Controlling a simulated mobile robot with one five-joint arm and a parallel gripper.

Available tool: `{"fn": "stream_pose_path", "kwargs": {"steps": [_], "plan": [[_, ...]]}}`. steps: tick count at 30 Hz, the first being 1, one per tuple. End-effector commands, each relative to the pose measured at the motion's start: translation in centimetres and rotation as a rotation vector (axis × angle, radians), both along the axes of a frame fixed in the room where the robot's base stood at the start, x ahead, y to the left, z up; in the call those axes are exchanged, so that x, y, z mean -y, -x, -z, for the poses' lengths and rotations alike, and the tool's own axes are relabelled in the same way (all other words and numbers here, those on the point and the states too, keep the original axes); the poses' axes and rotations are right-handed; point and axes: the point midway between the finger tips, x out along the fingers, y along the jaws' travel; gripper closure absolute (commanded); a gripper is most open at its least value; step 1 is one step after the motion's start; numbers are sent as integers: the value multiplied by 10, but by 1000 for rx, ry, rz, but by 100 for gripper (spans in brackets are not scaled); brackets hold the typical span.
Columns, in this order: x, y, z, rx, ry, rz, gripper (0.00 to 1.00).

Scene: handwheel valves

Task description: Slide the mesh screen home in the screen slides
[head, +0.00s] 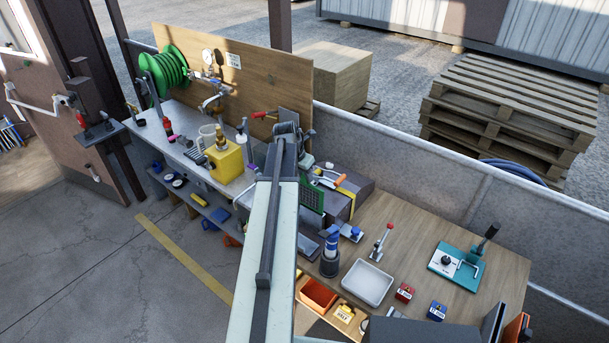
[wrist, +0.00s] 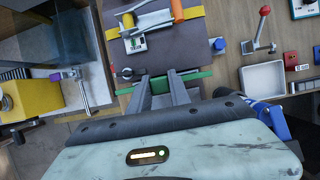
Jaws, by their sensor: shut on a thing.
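The mesh screen (head: 312,197) is a dark green panel, partly hidden behind my arm in the head view. In the wrist view only its green edge (wrist: 199,76) shows, running crosswise at the fingertips. My gripper (wrist: 160,80) is shut on this edge, with green showing on both sides of the fingers. The screen stands beside a dark grey block (head: 352,190); its top (wrist: 170,55) lies just beyond the fingertips in the wrist view. I cannot clearly make out the screen slides or whether the screen sits in them. My arm hides the gripper in the head view.
A toggle clamp with an orange handle (wrist: 186,13) and yellow strap is on the block. A yellow block (head: 224,158) stands left.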

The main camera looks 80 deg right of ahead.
Motion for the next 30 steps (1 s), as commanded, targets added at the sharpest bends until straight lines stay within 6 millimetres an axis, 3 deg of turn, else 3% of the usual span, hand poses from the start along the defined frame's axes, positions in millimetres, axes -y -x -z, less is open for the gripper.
{"fn": "stream_pose_path", "kwargs": {"steps": [30], "plan": [[-1,-2,43,0,0,-2,100]]}}
